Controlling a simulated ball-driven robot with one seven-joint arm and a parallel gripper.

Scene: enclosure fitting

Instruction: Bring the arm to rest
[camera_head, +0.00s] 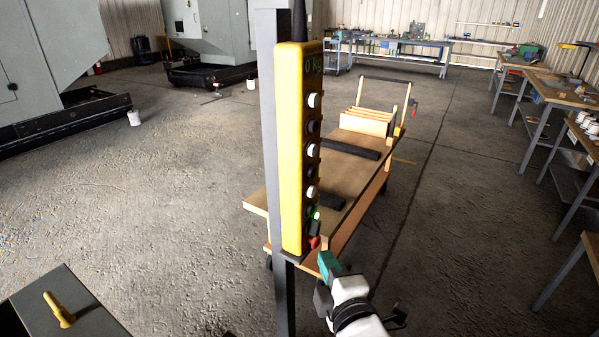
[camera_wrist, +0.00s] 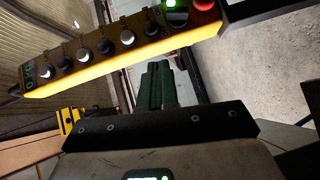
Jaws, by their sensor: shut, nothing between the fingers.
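My arm reaches in from the bottom of the head view, its white and black end close to the lower end of a yellow control pendant (camera_head: 291,150). My gripper (camera_head: 327,262) shows teal there, just below and right of the pendant's red button. In the wrist view the gripper's green fingers (camera_wrist: 160,85) are shut together with nothing between them. The pendant (camera_wrist: 110,60) crosses above them in that view, with its green-lit button and red button at upper right. I cannot tell the exact gap between fingertips and pendant; no contact is visible.
A grey post (camera_head: 268,100) stands beside the pendant. Behind is a wooden cart (camera_head: 258,203) carrying black bars and upright boards. Workbenches (camera_head: 560,92) line the right side. A dark box (camera_head: 85,315) with a yellow object on it is at lower left. Open floor (camera_head: 150,190) lies left.

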